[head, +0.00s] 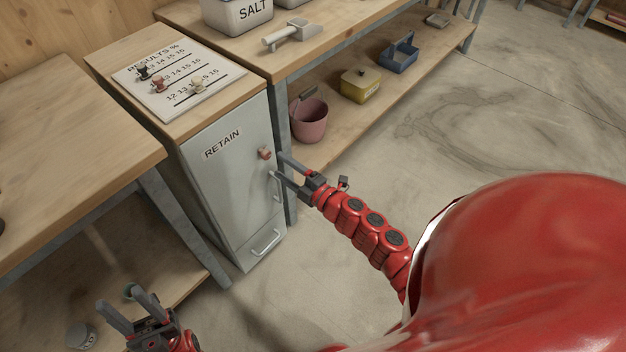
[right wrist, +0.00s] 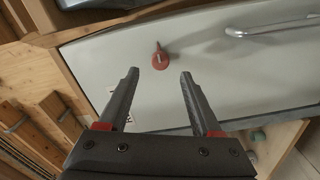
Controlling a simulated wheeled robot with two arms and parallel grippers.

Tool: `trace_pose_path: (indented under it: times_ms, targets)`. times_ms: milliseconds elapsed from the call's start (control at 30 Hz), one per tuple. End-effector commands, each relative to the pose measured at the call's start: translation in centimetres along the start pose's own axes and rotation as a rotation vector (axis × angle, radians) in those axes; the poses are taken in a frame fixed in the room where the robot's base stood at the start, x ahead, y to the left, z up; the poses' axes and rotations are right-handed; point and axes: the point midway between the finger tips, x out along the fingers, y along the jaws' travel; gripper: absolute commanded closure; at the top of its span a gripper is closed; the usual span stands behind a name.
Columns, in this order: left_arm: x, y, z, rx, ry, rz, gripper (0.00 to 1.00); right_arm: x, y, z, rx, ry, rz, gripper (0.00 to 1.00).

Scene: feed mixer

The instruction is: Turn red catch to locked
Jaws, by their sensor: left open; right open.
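The red catch (head: 264,153) is a small red knob on the grey front of the RETAIN cabinet (head: 215,170). In the right wrist view the red catch (right wrist: 160,58) is teardrop-shaped with a pale mark on it, and it lies beyond and between the fingertips. My right gripper (head: 282,166) is open beside the catch, apart from it; in the right wrist view its two fingers (right wrist: 158,78) are spread and empty. My left gripper (head: 138,306) is open and empty at the lower left, away from the cabinet.
A metal handle (right wrist: 285,27) is on the same panel near the catch. A lower handle (head: 266,242) is on the drawer below. A results board (head: 178,85) with small pegs lies on top. A pink bucket (head: 309,120) stands on the shelf at right. The floor in front is clear.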

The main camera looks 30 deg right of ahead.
Motion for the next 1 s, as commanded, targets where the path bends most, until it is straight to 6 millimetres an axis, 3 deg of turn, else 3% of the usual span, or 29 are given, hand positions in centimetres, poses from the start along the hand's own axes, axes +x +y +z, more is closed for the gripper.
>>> trace_pose_path:
  times_ms: [33, 200, 433, 633, 1000]
  targets:
    - [0.1, 0.0, 0.0, 0.000, 0.000, 0.000, 0.50, -1.7, -0.1, 0.2, 0.002, -0.008, -0.003, 0.34]
    - [0.5, 0.0, -0.1, 0.000, 0.000, 0.000, 0.50, -6.3, 0.0, 0.2, 0.001, -0.009, -0.003, 0.34]
    - [1.0, -0.1, -0.2, 0.000, 0.000, 0.000, 0.50, -10.9, 0.0, 0.1, 0.001, -0.006, -0.002, 0.34]
    - [1.1, -0.1, -0.2, 0.000, 0.000, 0.000, 0.50, -12.6, 0.0, 0.0, 0.000, -0.003, 0.000, 0.34]
    - [1.1, -0.1, -0.2, 0.000, 0.000, 0.000, 0.50, -12.8, 0.0, 0.0, 0.000, -0.001, 0.000, 0.34]
